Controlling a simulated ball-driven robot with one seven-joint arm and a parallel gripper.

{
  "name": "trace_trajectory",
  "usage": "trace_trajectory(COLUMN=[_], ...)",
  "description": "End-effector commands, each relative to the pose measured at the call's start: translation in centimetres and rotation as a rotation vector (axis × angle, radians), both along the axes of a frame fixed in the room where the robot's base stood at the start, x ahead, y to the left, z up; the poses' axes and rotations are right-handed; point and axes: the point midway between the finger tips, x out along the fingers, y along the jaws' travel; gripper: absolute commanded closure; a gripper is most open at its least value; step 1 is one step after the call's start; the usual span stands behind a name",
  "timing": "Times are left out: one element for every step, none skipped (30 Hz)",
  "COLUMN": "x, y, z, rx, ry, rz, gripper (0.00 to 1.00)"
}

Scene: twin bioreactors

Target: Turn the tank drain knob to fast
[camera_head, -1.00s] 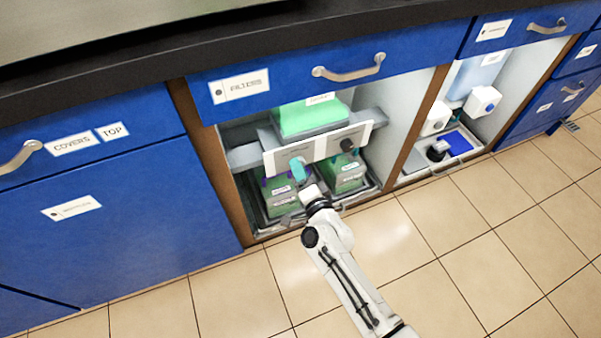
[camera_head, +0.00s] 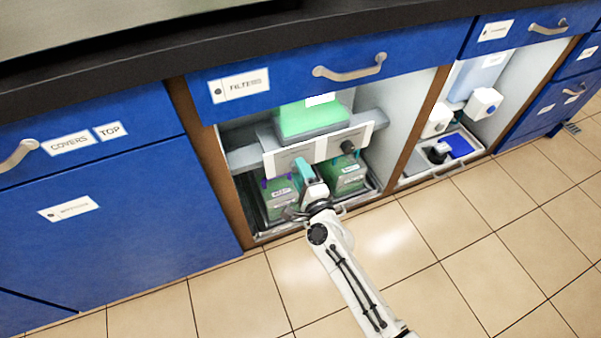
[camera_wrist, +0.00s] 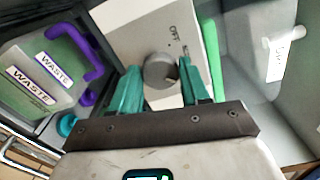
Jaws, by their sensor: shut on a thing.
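The round grey knob (camera_wrist: 158,70) sits on a white panel (camera_wrist: 125,25) in the wrist view. The teal fingers of my gripper (camera_wrist: 161,78) lie on both sides of it and are shut on it. The word OFF is readable on the panel beside the knob; no "fast" mark is legible. In the head view my gripper (camera_head: 303,168) reaches the left part of the white panel (camera_head: 330,145), hiding the left knob. A second, dark knob (camera_head: 347,147) shows on the panel's right part. The green tank (camera_head: 310,118) is above the panel.
Green containers (camera_head: 347,178) stand in a tray below the panel; one labelled WASTE with purple fittings (camera_wrist: 45,75) is close by in the wrist view. Cabinet sides and a blue drawer (camera_head: 300,75) frame the opening. Tiled floor in front is clear.

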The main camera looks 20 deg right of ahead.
Motion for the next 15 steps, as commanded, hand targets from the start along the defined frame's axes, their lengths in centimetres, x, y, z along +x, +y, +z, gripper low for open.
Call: trace_trajectory(x=[0.01, 0.01, 0.01, 0.01, 0.01, 0.01, 0.01, 0.00, 0.01, 0.01, 0.01, 0.00, 0.00, 0.00, 0.01], y=[-0.20, -0.20, -0.20, -0.21, -0.21, -0.21, -0.21, -0.21, -0.22, -0.22, -0.22, -0.22, -0.22, -0.22, -0.20], z=[-0.05, -0.05, -0.05, -0.05, -0.05, -0.05, -0.06, -0.06, -0.07, -0.07, -0.07, -0.08, -0.08, -0.08, -0.07], rx=[0.005, 0.007, 0.008, 0.008, 0.008, 0.008, 0.008, 0.008, 0.008, 0.008, 0.008, 0.008, 0.008, 0.007, 0.007], ry=[0.001, 0.001, 0.001, 0.001, 0.001, 0.001, 0.001, 0.001, 0.001, 0.001, 0.001, 0.001, 0.001, 0.001, 0.001], rz=[-0.004, -0.004, -0.004, -0.004, -0.004, -0.004, -0.004, -0.004, -0.004, -0.005, -0.005, -0.005, -0.005, -0.005, -0.004], gripper=[0.85, 0.85, 0.84, 0.84, 0.85, 0.85, 0.85, 0.85, 0.85, 0.85, 0.85, 0.53, 0.50, 0.47, 0.44])
